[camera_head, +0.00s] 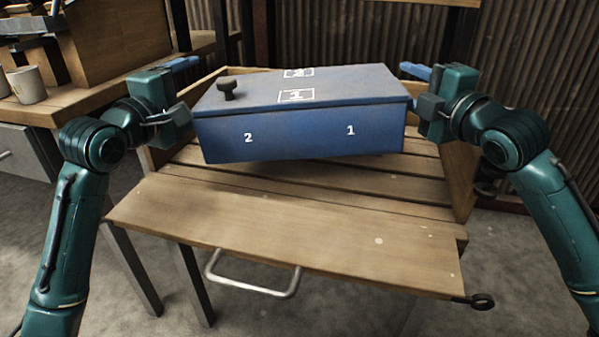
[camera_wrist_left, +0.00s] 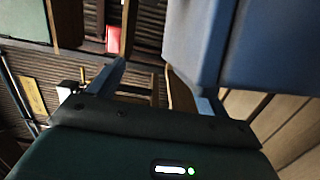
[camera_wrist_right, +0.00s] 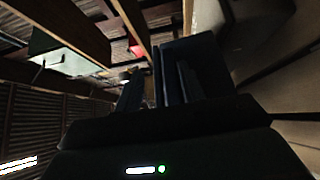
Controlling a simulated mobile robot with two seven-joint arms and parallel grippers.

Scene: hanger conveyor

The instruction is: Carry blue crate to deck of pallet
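The blue crate (camera_head: 300,133) is a closed box with white marks and a black knob on top. It sits askew over the slatted wooden deck of the pallet (camera_head: 400,168); whether its underside touches the slats is unclear. My left gripper (camera_head: 183,87) is at the crate's left end, fingers apart. In the left wrist view, the crate (camera_wrist_left: 198,35) is close against the right finger, and the gap between the fingers (camera_wrist_left: 155,85) looks empty. My right gripper (camera_head: 414,86) is at the crate's right end. Its fingers (camera_wrist_right: 158,88) look apart in the dark right wrist view; contact is unclear.
A wide wooden board (camera_head: 280,225) lies along the deck's front, with a metal handle (camera_head: 253,288) below it. A wooden bench with a white mug (camera_head: 27,85) stands at the left. A corrugated wall (camera_head: 350,40) is behind. The front slats are bare.

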